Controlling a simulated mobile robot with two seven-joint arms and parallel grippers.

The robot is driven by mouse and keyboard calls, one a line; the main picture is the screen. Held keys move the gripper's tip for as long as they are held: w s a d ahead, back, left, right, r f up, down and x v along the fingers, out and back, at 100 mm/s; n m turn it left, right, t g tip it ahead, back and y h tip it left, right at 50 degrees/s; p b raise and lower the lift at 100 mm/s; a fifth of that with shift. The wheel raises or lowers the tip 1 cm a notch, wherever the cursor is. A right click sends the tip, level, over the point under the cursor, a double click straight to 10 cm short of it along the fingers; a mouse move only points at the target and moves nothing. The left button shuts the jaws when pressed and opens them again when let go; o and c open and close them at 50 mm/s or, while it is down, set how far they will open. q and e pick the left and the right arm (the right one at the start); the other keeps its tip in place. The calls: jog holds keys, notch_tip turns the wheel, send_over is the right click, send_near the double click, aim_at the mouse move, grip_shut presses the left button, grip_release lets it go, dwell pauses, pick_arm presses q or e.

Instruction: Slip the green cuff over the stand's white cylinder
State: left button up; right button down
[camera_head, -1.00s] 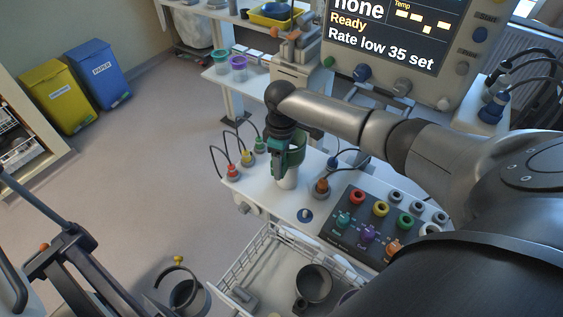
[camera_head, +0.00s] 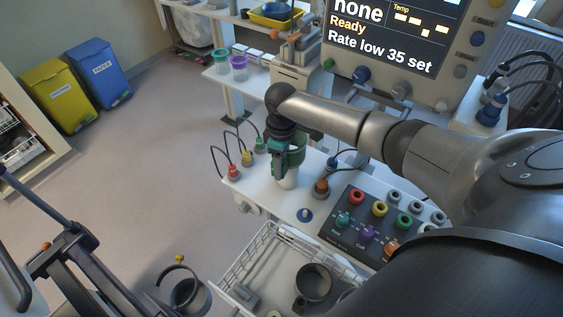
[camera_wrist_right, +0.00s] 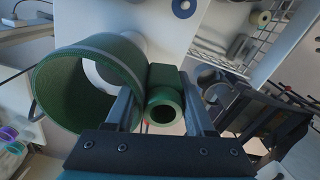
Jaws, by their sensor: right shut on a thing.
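The green cuff (camera_head: 298,148) is a wide open ring with a small side tube, which shows in the wrist view (camera_wrist_right: 163,108). My right gripper (camera_head: 281,158) points down and is shut on this tube. The white cylinder (camera_head: 288,181) stands upright on the white stand top (camera_head: 268,192), just below the cuff in the head view. In the wrist view, a white round shape (camera_wrist_right: 100,76) shows partly through the ring, off to its upper right. I cannot tell whether the cuff's lower edge surrounds the cylinder's top. My left gripper is not in view.
Cabled red, yellow and green plugs (camera_head: 246,158) stand left of the cylinder. A brown-orange knob (camera_head: 321,187) and a panel of coloured sockets (camera_head: 372,222) are to its right. A monitor (camera_head: 395,45) stands behind. A wire basket (camera_head: 262,262) is in front.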

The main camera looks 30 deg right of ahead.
dwell(0.4)
jog(key=shift+f+b, duration=0.55)
jog(key=shift+f, duration=0.25)
jog(key=shift+r, duration=0.15)
jog(key=shift+r+p, duration=0.75)
jog(key=shift+p, duration=0.35)
jog(key=shift+p, duration=0.55)
jog(key=shift+f, duration=0.2)
dwell(0.4)
